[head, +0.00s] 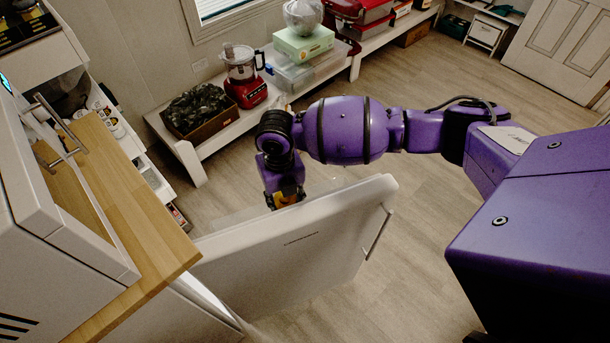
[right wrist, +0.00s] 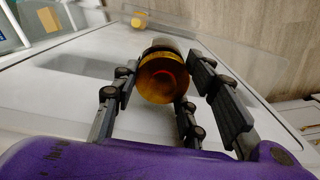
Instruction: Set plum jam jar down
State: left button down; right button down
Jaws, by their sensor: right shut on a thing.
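The plum jam jar shows its round gold lid (right wrist: 163,78) in the right wrist view, with its darker body behind, mostly hidden. My right gripper (right wrist: 161,72) is shut on the jar, with fingers on both sides of it. In the head view the jar is a small amber patch (head: 288,197) under my right gripper (head: 284,196), just behind the upper edge of an open white appliance door (head: 290,255). Whether the jar touches a surface below cannot be told. My left gripper is not in view.
Another round yellow thing (right wrist: 140,19) lies beyond the jar in the right wrist view. A wooden counter (head: 135,215) with a white appliance (head: 50,210) is at left. A low white bench (head: 190,160) carries a red food processor (head: 245,80). Open floor (head: 440,235) lies right of the door.

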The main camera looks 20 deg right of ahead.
jog(key=shift+w+f, duration=0.15)
jog(key=shift+f, duration=1.85)
jog(key=shift+f, duration=0.2)
jog(key=c, duration=1)
grip_release()
jog(key=shift+c, duration=0.2)
jog(key=shift+r, duration=0.1)
notch_tip(320, 180, up, 12)
jog(key=shift+r, duration=0.1)
